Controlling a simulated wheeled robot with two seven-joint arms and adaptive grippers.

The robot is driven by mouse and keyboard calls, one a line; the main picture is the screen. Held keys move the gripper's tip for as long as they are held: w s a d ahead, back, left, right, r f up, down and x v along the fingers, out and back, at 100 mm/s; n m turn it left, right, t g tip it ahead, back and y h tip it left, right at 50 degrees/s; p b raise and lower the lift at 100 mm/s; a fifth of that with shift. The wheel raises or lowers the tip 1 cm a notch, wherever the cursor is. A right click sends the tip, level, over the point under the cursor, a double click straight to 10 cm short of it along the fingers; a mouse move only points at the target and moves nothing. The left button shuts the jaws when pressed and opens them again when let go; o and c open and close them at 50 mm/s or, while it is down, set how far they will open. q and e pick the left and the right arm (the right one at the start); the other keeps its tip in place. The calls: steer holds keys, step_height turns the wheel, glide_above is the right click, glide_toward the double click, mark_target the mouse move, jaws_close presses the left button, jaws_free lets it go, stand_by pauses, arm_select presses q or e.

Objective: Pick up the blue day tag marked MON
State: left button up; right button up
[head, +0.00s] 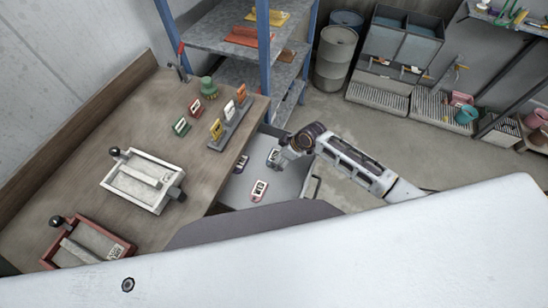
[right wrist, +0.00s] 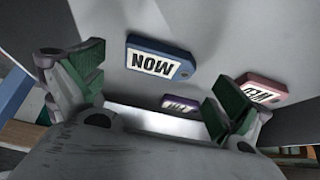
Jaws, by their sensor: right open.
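The blue tag marked MON (right wrist: 160,60) lies flat on a grey surface in the right wrist view, its lettering upside down there. In the head view, the tag just left of my right gripper (head: 273,157) appears to be this one. My right gripper (head: 285,151) is open and empty. In the right wrist view its green-padded fingers (right wrist: 155,100) stand wide apart, with the blue tag beyond and between them, not touched. My left gripper is not in view.
A pink tag (right wrist: 262,88) and a purple tag (right wrist: 180,103) lie near the blue one. A wooden bench (head: 95,130) holds a white frame (head: 125,185), a red frame (head: 75,235) and small coloured tags. Blue-post shelving (head: 263,50) stands behind.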

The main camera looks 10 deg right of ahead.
steer(key=shift+x, duration=1.3)
steer(key=shift+d, duration=0.1)
steer(key=c, duration=0.8)
